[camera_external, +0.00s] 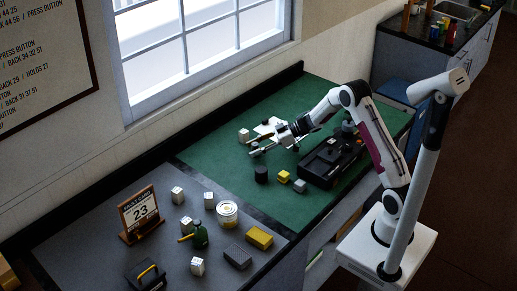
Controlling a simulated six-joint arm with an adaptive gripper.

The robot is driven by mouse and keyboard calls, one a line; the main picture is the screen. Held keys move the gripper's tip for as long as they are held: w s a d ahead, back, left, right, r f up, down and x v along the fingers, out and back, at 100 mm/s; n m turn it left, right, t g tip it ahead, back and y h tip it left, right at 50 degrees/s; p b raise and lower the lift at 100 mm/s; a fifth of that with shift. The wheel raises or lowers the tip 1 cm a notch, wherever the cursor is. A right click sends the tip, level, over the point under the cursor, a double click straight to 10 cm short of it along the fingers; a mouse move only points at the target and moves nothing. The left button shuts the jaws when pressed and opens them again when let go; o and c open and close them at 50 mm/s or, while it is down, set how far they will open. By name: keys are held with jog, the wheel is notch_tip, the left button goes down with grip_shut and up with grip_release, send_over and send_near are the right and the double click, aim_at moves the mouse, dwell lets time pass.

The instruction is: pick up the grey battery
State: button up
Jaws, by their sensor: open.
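No thing is clearly marked as the grey battery. A small light-grey block (299,185) lies on the green mat, next to a small yellow block. A larger dark-grey block (237,256) lies on the grey mat at the lower middle. I cannot tell which of them is the battery. My gripper (254,149) is open above the far left part of the green mat, with nothing seen between its fingers. It is up and left of the light-grey block and apart from it, and far from the dark-grey block.
A black cylinder (261,174) stands below my gripper in the picture. A yellow block (284,176) and a black device (331,163) are near the light-grey block. A white cube (244,135) is close to my gripper.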

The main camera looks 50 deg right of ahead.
aim_at(255, 143)
dwell(0.3)
grip_shut()
jog(key=shift+r, duration=0.15)
jog(key=shift+r, duration=4.9)
